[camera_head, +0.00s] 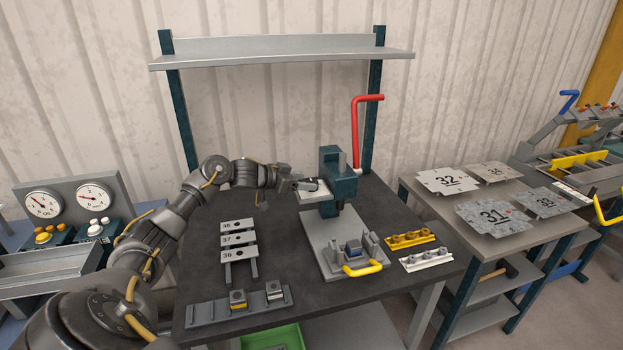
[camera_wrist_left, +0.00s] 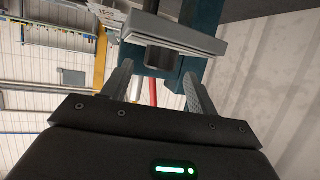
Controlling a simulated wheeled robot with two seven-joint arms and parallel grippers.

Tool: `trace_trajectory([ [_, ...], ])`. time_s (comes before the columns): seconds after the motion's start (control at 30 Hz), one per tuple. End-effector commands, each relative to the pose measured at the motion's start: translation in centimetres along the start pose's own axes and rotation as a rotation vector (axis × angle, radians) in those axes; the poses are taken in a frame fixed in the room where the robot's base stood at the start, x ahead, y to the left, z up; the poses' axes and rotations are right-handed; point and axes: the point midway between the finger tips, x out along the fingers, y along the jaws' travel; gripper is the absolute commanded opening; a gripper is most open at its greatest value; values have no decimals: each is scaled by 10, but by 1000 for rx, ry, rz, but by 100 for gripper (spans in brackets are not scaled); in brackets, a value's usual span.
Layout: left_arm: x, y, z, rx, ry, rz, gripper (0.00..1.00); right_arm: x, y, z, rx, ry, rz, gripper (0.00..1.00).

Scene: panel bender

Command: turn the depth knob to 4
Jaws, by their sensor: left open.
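The teal press (camera_head: 338,178) stands on the table with a red lever (camera_head: 357,130) on its right. My left gripper (camera_head: 314,184) is at the press head's left side, by a light grey plate (camera_head: 312,198). In the left wrist view, my open left gripper (camera_wrist_left: 157,77) has one finger on each side of a small grey block (camera_wrist_left: 163,57) under the plate's edge. This block may be the depth knob, but I cannot tell for sure. Contact with the fingers is unclear, and no number on a scale is readable. My right gripper is not in view.
Numbered plates (camera_head: 238,239) lie on the table's left, with a grey rail (camera_head: 213,311) in front. A yellow handle (camera_head: 362,269) is at the press base; yellow (camera_head: 409,240) and white (camera_head: 425,259) strips lie right. A shelf (camera_head: 280,55) spans behind.

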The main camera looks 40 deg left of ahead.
Motion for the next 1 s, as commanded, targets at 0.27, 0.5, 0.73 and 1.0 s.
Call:
trace_trajectory([
  [0.27,32,1,-1,0,1,1,59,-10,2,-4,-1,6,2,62],
  [0.5,36,0,0,2,0,-1,59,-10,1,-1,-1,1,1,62],
  [0.73,36,0,0,2,0,-1,43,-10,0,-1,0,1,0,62],
  [1.0,36,0,0,2,0,-1,14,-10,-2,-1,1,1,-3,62],
])
